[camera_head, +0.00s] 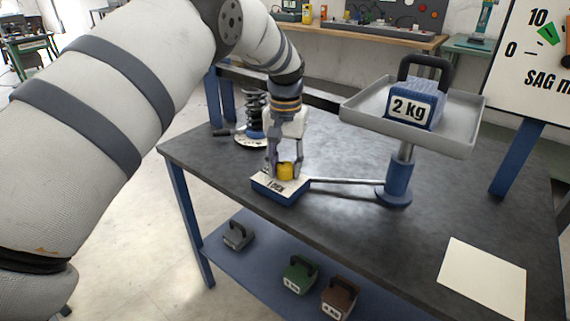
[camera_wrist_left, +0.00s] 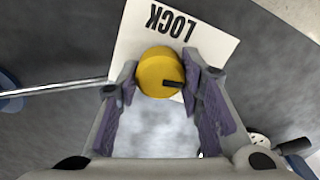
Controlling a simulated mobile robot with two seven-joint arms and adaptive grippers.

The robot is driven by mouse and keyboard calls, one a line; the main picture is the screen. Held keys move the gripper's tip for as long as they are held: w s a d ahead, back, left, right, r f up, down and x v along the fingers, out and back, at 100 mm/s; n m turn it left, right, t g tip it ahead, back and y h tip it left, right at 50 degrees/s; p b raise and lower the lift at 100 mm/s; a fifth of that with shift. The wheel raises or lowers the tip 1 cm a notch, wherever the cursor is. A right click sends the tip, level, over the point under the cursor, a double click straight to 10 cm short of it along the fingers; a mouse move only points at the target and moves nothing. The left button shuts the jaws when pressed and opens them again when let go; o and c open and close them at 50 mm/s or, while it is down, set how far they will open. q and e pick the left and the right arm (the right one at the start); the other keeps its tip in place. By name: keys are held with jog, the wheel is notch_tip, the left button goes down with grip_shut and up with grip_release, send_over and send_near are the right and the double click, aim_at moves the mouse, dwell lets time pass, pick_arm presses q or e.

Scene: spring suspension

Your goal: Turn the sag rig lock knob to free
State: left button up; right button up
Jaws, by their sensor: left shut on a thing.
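The yellow lock knob (camera_head: 286,171) sits on top of a small blue box (camera_head: 281,192) with a white top plate on the grey table. My left gripper (camera_head: 286,170) reaches down from above and is shut on the knob. In the left wrist view the knob (camera_wrist_left: 160,72) lies between the two fingertips (camera_wrist_left: 160,82), and its dark pointer mark points right in the picture. The white plate (camera_wrist_left: 205,47) reads LOCK beside the knob; any other label is hidden. My right gripper is not in view.
A thin rod joins the box to a blue post (camera_head: 398,181) carrying a grey tray (camera_head: 365,108) with a blue 2 kg weight (camera_head: 413,103). A coil spring (camera_head: 254,112) stands behind the gripper. A blank card (camera_head: 483,279) lies at front right. Several weights sit on the lower shelf.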

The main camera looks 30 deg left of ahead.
aim_at(286, 164)
pick_arm(q)
jog(key=shift+m, duration=1)
jog(key=o, duration=1.2)
jog(key=shift+c, duration=0.2)
notch_tip(286, 164, up, 12)
